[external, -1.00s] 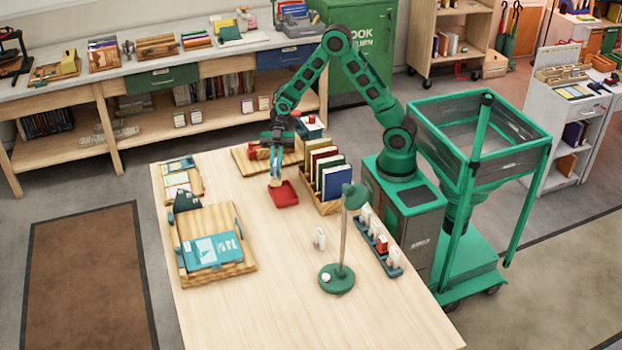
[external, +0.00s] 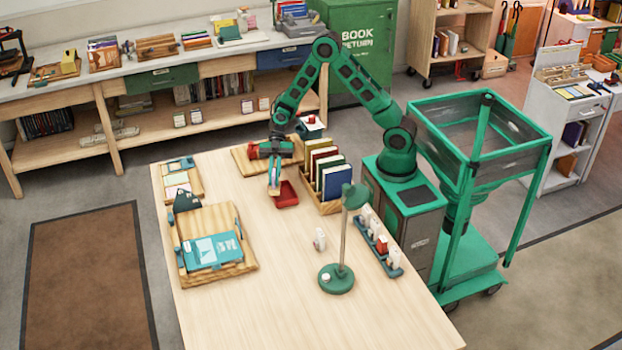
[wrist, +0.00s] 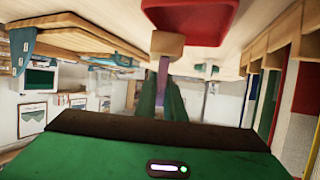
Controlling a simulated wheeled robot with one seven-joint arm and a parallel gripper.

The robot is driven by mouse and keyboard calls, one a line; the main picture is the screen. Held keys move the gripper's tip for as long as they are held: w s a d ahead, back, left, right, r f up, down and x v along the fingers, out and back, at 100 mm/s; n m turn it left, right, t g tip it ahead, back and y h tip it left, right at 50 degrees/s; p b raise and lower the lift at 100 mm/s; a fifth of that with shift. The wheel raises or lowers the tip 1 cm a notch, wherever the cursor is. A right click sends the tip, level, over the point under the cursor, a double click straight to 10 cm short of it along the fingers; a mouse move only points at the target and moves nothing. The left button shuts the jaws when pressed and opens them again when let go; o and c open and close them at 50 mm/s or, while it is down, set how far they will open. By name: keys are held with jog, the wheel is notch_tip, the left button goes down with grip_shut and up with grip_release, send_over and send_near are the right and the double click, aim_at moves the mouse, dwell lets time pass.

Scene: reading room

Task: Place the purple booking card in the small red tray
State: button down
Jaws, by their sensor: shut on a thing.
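A small red tray (external: 285,194) lies on the wooden table, left of the book rack. It fills the top of the wrist view (wrist: 192,20). My gripper (external: 274,181) points down just left of the tray's edge in the external view. Its green fingers (wrist: 162,95) are shut on a thin purple piece (wrist: 163,70), which looks like the purple booking card. A tan block (wrist: 167,44) shows at the card's far end, close to the tray. Most of the card is hidden between the fingers. I cannot tell whether the block touches the table or tray.
A rack of upright books (external: 327,178) stands close to the tray's right. A green lamp (external: 338,276) and a holder of small bottles (external: 391,262) are further forward. A wooden board with a blue folder (external: 212,252) lies at left.

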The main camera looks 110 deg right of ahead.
jog(key=shift+f, duration=0.35)
jog(key=c, duration=1.8)
grip_release()
jog(key=shift+c, duration=0.2)
jog(key=shift+r, duration=0.6)
jog(key=v, duration=1.2)
jog(key=shift+s, duration=0.1)
